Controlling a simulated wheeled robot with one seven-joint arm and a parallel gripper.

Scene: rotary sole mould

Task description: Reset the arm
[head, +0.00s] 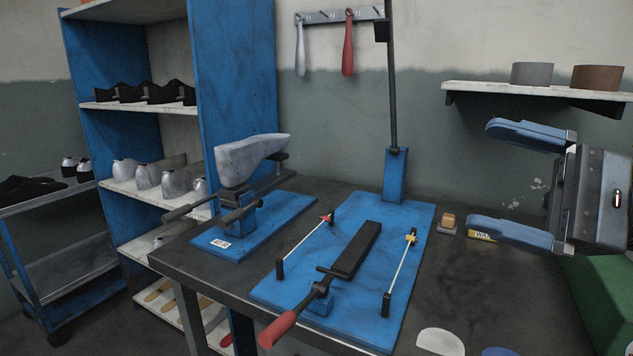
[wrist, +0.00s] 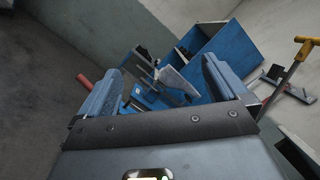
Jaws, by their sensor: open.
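My gripper (head: 487,178) is at the right of the head view, above the dark workbench (head: 470,280). Its two blue fingers point left and are wide apart, with nothing between them. In the wrist view my gripper (wrist: 162,72) also shows its fingers spread, with the bench fixtures and blue shelving in the distance between them. A blue plate fixture (head: 300,270) with a black bar and red handle (head: 278,329) lies on the bench, left of my gripper. A grey shoe last (head: 250,158) sits on a stand behind it.
A blue shelf unit (head: 235,80) with shoes and lasts stands at the left, beside a blue cart (head: 55,205). A black post (head: 392,90) rises from the bench. A wall shelf (head: 540,91) holds two rolls. A small block (head: 448,222) sits near the lower finger.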

